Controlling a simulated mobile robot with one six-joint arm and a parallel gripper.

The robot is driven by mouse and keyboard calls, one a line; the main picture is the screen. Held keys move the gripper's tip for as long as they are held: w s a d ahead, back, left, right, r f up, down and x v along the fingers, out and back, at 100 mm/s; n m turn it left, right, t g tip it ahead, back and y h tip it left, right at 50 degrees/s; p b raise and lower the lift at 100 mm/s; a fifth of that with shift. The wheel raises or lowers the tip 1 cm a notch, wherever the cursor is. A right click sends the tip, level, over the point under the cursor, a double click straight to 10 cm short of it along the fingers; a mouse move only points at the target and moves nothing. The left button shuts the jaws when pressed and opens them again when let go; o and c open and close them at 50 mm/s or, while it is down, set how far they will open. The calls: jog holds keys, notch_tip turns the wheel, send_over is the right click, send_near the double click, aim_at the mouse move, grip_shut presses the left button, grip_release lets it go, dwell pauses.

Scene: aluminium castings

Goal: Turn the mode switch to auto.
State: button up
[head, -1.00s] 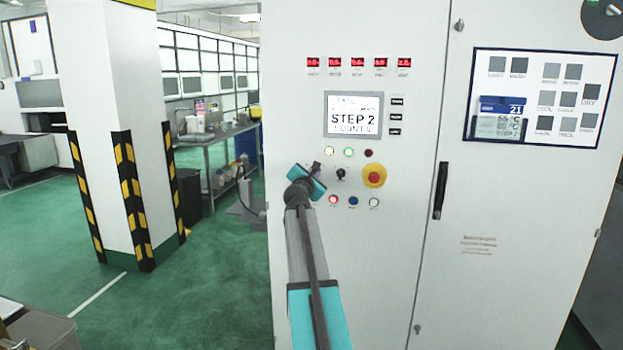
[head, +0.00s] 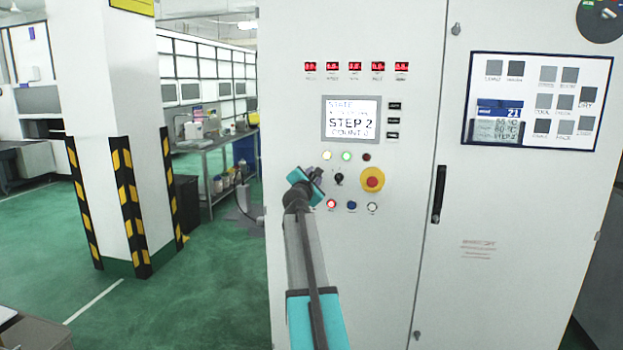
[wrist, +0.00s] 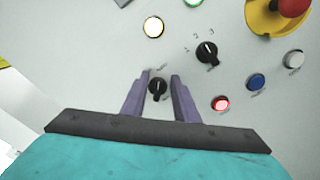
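In the wrist view, my gripper (wrist: 161,74) is open, with one finger on each side of a small black rotary knob (wrist: 157,89). A gap shows between the knob and each finger. Contact and depth are hard to judge. A larger black rotary switch (wrist: 207,52), with small numbers around it, sits up and to the right, outside the fingers. The labels are too small to tell which is the mode switch. In the head view, my gripper (head: 317,173) is at the panel, left of the larger rotary switch (head: 339,179), and it hides the small knob.
A red emergency stop on a yellow base (head: 372,179) is right of the switches. Lit yellow (wrist: 153,27) and red (wrist: 221,103) buttons, a blue button (wrist: 256,82) and a white button (wrist: 293,59) surround them. The cabinet's black door handle (head: 438,194) is further right.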

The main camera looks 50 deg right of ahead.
jog(key=shift+a, duration=0.1)
jog(key=b+v, duration=0.2)
jog(key=v, duration=1.1)
jog(key=shift+s+a, duration=0.2)
jog(key=shift+a, duration=0.15)
dwell(0.8)
